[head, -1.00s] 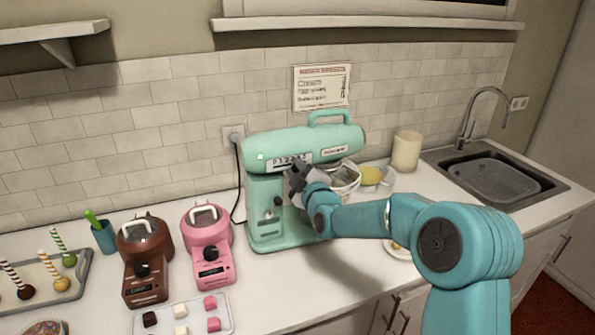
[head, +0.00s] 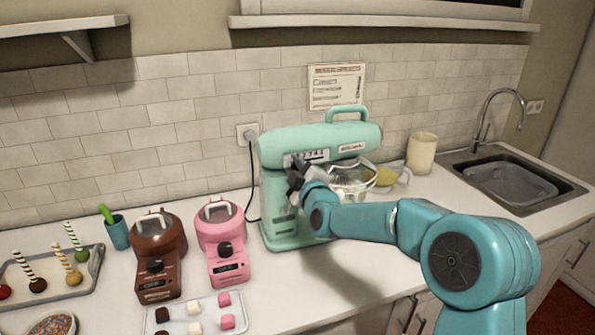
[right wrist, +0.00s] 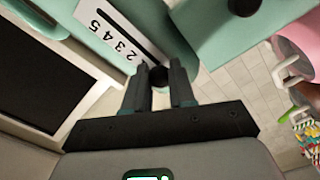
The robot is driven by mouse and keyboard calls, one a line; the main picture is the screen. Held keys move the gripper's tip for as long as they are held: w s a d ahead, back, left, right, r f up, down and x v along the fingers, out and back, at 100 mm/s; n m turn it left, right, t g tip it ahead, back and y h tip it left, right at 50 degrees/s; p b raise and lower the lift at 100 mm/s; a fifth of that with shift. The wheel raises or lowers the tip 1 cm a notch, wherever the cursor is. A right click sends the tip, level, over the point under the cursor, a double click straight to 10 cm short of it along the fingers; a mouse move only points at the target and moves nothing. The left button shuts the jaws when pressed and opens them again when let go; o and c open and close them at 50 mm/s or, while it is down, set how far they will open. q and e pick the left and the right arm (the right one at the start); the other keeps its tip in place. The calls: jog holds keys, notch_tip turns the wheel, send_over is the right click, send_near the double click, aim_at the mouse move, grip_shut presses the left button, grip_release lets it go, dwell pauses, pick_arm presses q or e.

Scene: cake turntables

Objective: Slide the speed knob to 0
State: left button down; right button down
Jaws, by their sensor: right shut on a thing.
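The mint-green stand mixer (head: 285,235) stands on the counter with a white speed scale (head: 306,158) on its head. In the right wrist view the scale (right wrist: 110,32) shows a dark slot and the figures 2 to 5. The round black speed knob (right wrist: 160,76) is between the fingers of my right gripper (right wrist: 160,92), past the 2 at the low end. The gripper is shut on it. My fingers hide the figures below 2 there. In the head view my right gripper (head: 294,178) is at the mixer head's front left and hides the knob. My left gripper is out of view.
A tray of cake pops (head: 92,285) is at far left. The sink (head: 515,183) is at right.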

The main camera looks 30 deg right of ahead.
jog(key=c, duration=1.2)
grip_release()
jog(key=shift+a+f, duration=0.2)
jog(key=shift+a, duration=0.05)
jog(key=shift+c, duration=0.2)
jog(key=shift+o, duration=1.4)
jog(key=shift+a+r, duration=0.1)
jog(key=b+v, duration=0.4)
jog(key=v, duration=1.2)
jog(key=shift+s, duration=0.2)
jog(key=shift+s, duration=0.1)
